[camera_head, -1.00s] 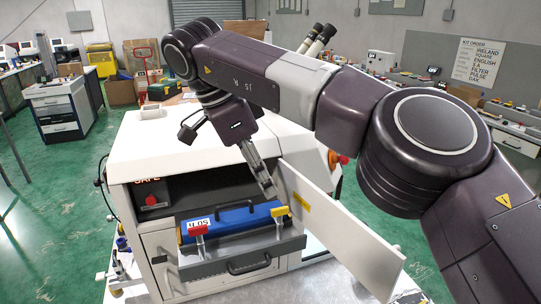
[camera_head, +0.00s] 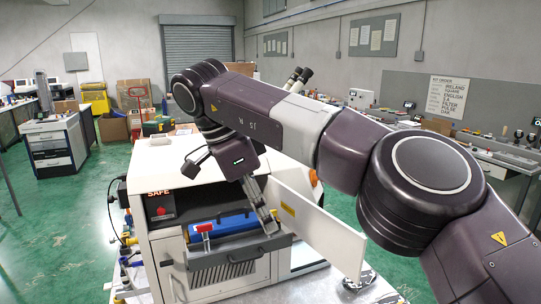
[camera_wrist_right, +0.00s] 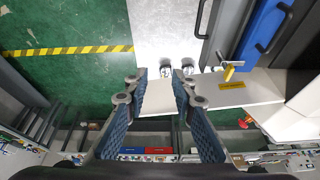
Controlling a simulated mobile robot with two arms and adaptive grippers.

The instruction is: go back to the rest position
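My right gripper (camera_head: 264,212) hangs over the right end of the pulled-out drawer (camera_head: 215,258) of a white machine (camera_head: 222,190), in front of the open door. In the right wrist view its two blue-padded fingers (camera_wrist_right: 160,88) stand apart with nothing between them. A blue case (camera_head: 235,223) with a dark handle lies in the drawer; it also shows in the right wrist view (camera_wrist_right: 262,35). A red clamp (camera_head: 204,229) is at its left end. A yellow clamp (camera_wrist_right: 229,73) shows in the right wrist view, to the right of the fingers. My left gripper is not in view.
The machine's white door (camera_head: 325,235) stands open to the right, close to my right gripper. A cabinet (camera_head: 55,145) and yellow bins (camera_head: 95,102) stand at the back left. Green floor (camera_head: 60,235) is clear on the left. Benches run along the right wall.

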